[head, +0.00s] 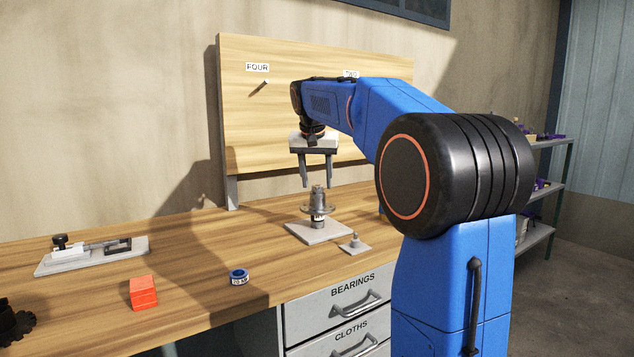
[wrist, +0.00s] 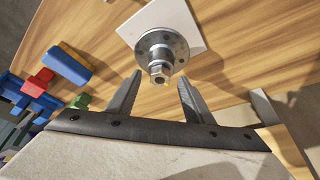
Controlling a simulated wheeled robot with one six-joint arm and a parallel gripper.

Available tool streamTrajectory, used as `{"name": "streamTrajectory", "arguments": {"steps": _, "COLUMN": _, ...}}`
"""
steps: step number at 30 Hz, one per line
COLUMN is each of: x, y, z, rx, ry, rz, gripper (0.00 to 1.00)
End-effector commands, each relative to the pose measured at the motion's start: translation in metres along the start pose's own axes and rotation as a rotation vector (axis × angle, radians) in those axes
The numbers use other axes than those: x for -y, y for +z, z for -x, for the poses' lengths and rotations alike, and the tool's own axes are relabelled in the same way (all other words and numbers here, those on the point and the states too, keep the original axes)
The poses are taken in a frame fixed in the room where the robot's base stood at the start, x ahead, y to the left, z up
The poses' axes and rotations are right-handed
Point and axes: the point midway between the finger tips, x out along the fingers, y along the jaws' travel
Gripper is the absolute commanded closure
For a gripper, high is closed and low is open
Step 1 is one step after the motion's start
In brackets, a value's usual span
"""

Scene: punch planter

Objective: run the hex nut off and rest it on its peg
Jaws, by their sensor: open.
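A grey metal hub (head: 318,212) with a flange stands upright on a pale square plate (head: 300,231) on the bench. A hex nut (wrist: 159,72) sits at the top of the hub's stud in the wrist view. My gripper (head: 317,184) points down, open, directly over the hub. In the wrist view the gripper (wrist: 159,78) has its fingertips on either side of the nut, apart from each other; whether they touch it I cannot tell. A small grey base with a short peg (head: 355,240) stands just right of the plate. Another peg (head: 261,88) sticks out of the backboard under the label FOUR.
The wooden backboard (head: 240,130) rises behind the hub. A red block (head: 143,293), a blue ring (head: 238,273) and a grey clamp fixture (head: 92,254) lie on the bench to the left. Drawers (head: 340,303) are below the front edge. Open bench lies left of the hub.

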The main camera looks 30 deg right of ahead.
Motion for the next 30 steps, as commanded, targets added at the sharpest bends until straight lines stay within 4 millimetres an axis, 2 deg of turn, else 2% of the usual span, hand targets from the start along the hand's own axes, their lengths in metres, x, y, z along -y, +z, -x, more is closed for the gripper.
{"name": "streamTrajectory", "arguments": {"steps": 4, "x": -0.0002, "y": -0.0001, "z": -0.0068, "rx": 0.0, "ry": 0.0, "rz": 0.0, "gripper": 0.53}}
{"name": "streamTrajectory", "arguments": {"steps": 12, "x": -0.0001, "y": -0.0001, "z": -0.0079, "rx": 0.0, "ry": 0.0, "rz": 0.0, "gripper": 0.53}}
{"name": "streamTrajectory", "arguments": {"steps": 13, "x": -0.0001, "y": -0.0001, "z": -0.0079, "rx": 0.0, "ry": 0.0, "rz": 0.0, "gripper": 0.55}}
{"name": "streamTrajectory", "arguments": {"steps": 18, "x": -0.0001, "y": -0.0001, "z": -0.0079, "rx": 0.0, "ry": 0.0, "rz": 0.0, "gripper": 0.96}}
{"name": "streamTrajectory", "arguments": {"steps": 23, "x": -0.0006, "y": -0.0001, "z": -0.0078, "rx": 0.0, "ry": -0.007, "rz": 0.014, "gripper": 0.97}}
{"name": "streamTrajectory", "arguments": {"steps": 30, "x": -0.0031, "y": -0.0004, "z": -0.0084, "rx": 0.001, "ry": -0.077, "rz": 0.185, "gripper": 0.97}}
